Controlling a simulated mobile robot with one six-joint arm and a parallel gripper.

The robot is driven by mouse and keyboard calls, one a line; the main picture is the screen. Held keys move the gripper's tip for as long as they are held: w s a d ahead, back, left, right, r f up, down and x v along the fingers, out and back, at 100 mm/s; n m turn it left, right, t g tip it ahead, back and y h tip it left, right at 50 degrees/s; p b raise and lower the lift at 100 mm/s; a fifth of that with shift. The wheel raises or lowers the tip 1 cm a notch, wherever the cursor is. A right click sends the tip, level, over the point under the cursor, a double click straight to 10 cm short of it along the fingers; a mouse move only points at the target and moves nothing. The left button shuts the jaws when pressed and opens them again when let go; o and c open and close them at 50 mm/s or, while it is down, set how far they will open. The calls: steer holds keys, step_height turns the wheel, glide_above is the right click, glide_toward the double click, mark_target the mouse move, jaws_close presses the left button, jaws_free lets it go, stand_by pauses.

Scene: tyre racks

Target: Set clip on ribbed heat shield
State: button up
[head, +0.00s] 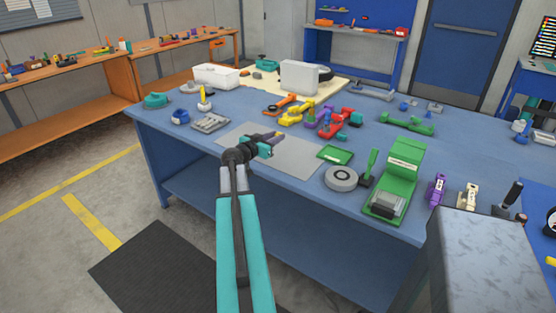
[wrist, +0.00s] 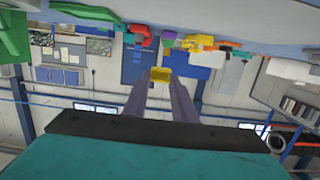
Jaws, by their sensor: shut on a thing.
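My gripper (head: 278,135) is above the grey mat on the blue bench, its fingers pointing right in the head view. In the wrist view my gripper (wrist: 160,84) is shut on a small yellow piece (wrist: 160,74), which I take to be the clip. The clip is too small to make out in the head view. A flat grey part with raised or cut-out detail (head: 210,123) lies on the bench left of my gripper. It may be the ribbed heat shield, but I cannot tell for sure. My gripper is apart from it.
The grey mat (head: 290,163) is mostly bare. Yellow (head: 291,116) and red (head: 331,124) tools lie behind it. A green tray (head: 335,154), a grey disc (head: 341,178) and a green machine (head: 404,164) stand right. A white box (head: 300,77) stands at the back.

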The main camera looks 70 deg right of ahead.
steer(key=p, duration=0.1)
glide_above(275, 162)
steer(key=shift+d+f, duration=0.1)
steer(key=shift+f, duration=2.4)
steer(key=shift+f, duration=0.1)
steer(key=shift+w+f+p, duration=0.1)
steer(key=shift+f+p, duration=0.4)
steer(key=shift+f, duration=0.4)
steer(key=shift+f+b, duration=0.6)
steer(key=shift+f, duration=0.7)
steer(key=shift+f+b, duration=0.2)
steer(key=shift+b, duration=0.3)
steer(key=o, duration=1)
steer(key=shift+r+p, duration=0.15)
steer(key=shift+p, duration=1.4)
